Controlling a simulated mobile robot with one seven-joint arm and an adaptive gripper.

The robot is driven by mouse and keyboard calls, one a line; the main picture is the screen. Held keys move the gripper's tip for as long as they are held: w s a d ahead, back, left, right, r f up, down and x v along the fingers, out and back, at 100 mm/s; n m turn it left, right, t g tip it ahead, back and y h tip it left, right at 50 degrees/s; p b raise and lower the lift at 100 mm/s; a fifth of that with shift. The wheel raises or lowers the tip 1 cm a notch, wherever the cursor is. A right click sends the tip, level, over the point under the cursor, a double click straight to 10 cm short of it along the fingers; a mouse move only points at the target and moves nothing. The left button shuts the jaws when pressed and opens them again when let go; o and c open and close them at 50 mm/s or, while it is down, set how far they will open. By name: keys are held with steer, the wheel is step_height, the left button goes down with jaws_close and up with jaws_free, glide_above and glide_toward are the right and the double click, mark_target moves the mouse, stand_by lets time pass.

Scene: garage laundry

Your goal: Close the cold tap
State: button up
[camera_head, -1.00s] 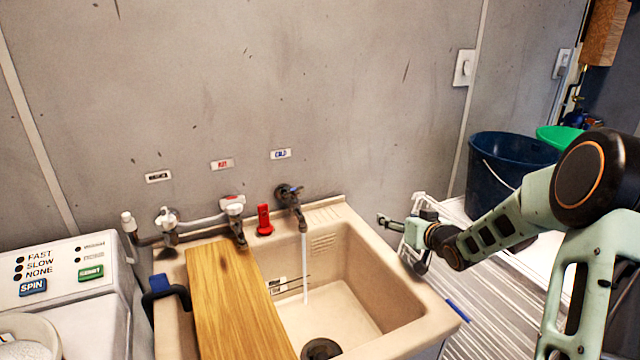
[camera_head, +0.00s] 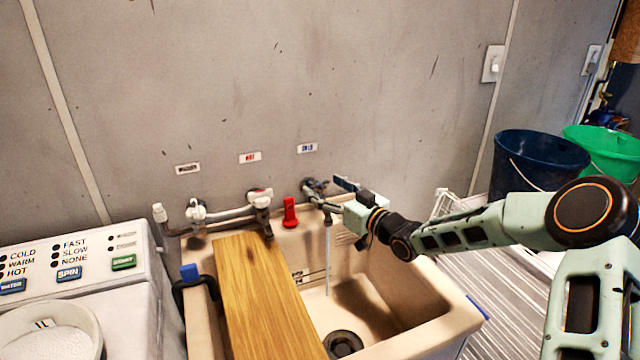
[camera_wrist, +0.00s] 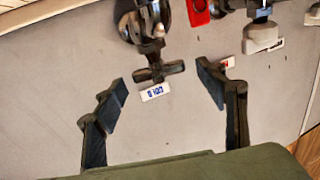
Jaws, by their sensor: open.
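The cold tap (camera_head: 311,186) is on the wall pipe behind the sink, below the blue COLD label (camera_head: 307,148). A thin stream of water (camera_head: 327,260) runs from its spout into the sink (camera_head: 455,325). My gripper (camera_head: 331,194) is open at the tap, and its fingers partly cover the tap in the head view. In the wrist view the tap's dark cross handle (camera_wrist: 159,72) lies across the gap between my two open fingers (camera_wrist: 161,78). Space shows between the handle and each finger; the depth between them is hard to judge.
A red object (camera_head: 290,213) stands on the sink ledge left of the cold tap. The hot tap (camera_head: 260,198) is farther left. A wooden board (camera_head: 260,300) lies across the sink's left side. Blue (camera_head: 535,165) and green (camera_head: 600,150) buckets stand at right.

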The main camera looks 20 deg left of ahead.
steer(key=shift+x, duration=1.25)
steer(key=shift+c, duration=0.4)
steer(key=c, duration=1.1)
steer(key=shift+f+m+t+h+b, duration=0.15)
steer(key=shift+m+t+h+b, duration=0.2)
steer(key=shift+b, duration=0.6)
steer(key=m+t+h+b, duration=0.2)
steer(key=b, duration=0.3)
steer(key=shift+s+a, duration=0.1)
steer(key=shift+m+t+h+b, duration=0.45)
steer(key=shift+t+h+b, duration=0.2)
steer(key=shift+b, duration=0.15)
steer(key=o, duration=1.2)
